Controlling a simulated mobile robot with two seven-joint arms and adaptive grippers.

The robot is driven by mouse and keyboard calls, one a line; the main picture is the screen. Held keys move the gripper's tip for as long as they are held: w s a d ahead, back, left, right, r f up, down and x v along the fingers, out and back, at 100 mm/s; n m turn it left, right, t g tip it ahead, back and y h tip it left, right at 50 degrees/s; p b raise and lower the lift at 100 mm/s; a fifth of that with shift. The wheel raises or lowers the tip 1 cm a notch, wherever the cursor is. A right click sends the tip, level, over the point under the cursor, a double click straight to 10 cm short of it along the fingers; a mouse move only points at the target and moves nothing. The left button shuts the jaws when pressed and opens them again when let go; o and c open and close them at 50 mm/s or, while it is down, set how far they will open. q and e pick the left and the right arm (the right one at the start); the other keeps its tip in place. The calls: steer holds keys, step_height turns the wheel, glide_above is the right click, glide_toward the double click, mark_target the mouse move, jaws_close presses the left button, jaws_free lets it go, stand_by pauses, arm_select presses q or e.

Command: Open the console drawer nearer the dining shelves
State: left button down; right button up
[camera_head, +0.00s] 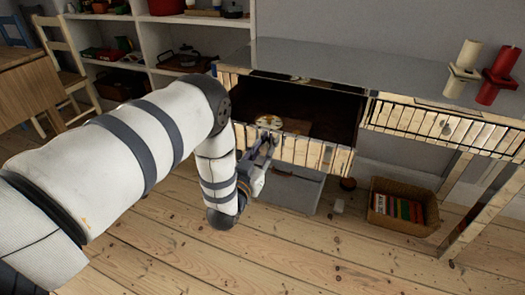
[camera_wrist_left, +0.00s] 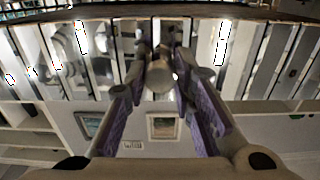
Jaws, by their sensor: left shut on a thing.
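The console (camera_head: 350,62) has a grey top and slatted, mirror-like drawer fronts. Its left drawer (camera_head: 315,153), on the side of the white dining shelves (camera_head: 155,38), stands pulled out, with its dark inside showing. Its right drawer (camera_head: 435,124) is flush. My left gripper (camera_head: 266,137) is at the left drawer's front. In the left wrist view the left gripper (camera_wrist_left: 160,74) has its fingers on either side of a round metal knob (camera_wrist_left: 159,79) and is shut on it. My right gripper is in neither view.
A wicker basket (camera_head: 383,217) with books and a grey box (camera_head: 287,190) stand on the floor under the console. Red and white candles (camera_head: 496,78) stand on its top at right. A wooden table (camera_head: 30,92) and chairs are at left. Floorboards in front are clear.

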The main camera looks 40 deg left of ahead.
arm_select(q)
steer(key=shift+f, duration=0.1)
steer(key=c, duration=1.3)
jaws_free()
steer(key=shift+c, duration=0.2)
steer(key=v, duration=1.2)
